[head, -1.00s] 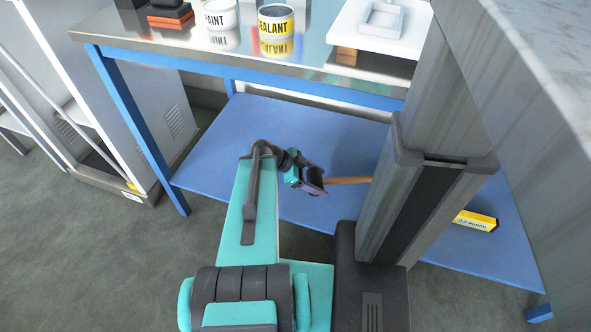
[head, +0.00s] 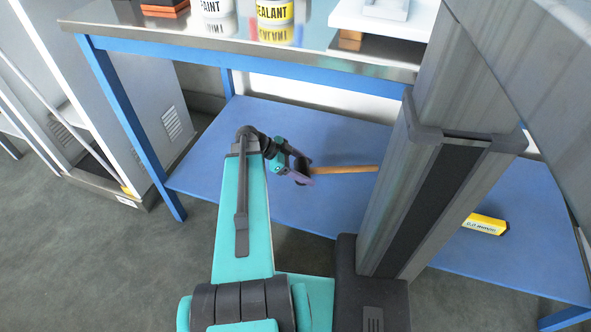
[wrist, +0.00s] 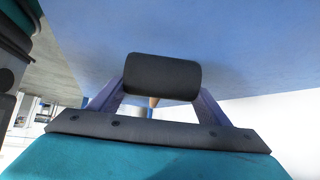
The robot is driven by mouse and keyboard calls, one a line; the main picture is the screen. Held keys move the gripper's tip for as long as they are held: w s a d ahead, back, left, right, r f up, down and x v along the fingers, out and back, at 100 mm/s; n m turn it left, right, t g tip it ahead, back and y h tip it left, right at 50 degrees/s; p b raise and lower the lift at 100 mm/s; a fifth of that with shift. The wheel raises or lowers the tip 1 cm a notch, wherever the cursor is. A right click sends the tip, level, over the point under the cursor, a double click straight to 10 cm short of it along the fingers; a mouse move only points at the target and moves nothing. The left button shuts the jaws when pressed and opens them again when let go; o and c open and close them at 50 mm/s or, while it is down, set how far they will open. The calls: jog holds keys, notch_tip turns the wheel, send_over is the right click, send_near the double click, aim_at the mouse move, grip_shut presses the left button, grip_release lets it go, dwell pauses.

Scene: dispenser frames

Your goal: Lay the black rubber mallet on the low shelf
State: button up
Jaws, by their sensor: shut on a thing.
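My gripper (head: 302,176) is shut on the black rubber mallet's head. In the wrist view the dark cylindrical head (wrist: 162,77) sits between the two purple fingers, with a bit of the wooden handle showing behind it. In the head view the mallet's tan handle (head: 346,169) points right, roughly level, and its far end reaches my column. The gripper and mallet are over the blue low shelf (head: 320,208), beneath the bench top. The shelf's blue surface (wrist: 225,40) is also close to the mallet head in the wrist view. I cannot tell whether the mallet touches it.
A yellow box (head: 484,224) lies on the shelf at the right. Above is the metal bench top (head: 330,55) with a paint can (head: 217,18) and a sealant can (head: 274,20). A blue leg (head: 130,125) stands at left. The shelf around the mallet is clear.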

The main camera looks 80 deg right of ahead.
aim_at(296, 161)
jog(key=shift+w+d+f+b, duration=0.15)
jog(key=shift+w+d+b, duration=0.2)
jog(key=shift+w+d, duration=0.7)
jog(key=shift+w+d+f+b, duration=0.1)
jog(key=shift+w+d+b, duration=0.2)
jog(key=shift+w+d, duration=0.75)
jog(key=shift+f+b, duration=0.85)
jog(key=shift+f, duration=0.9)
jog(key=shift+f, duration=0.1)
jog(key=o, duration=1.6)
jog(key=shift+c, duration=0.2)
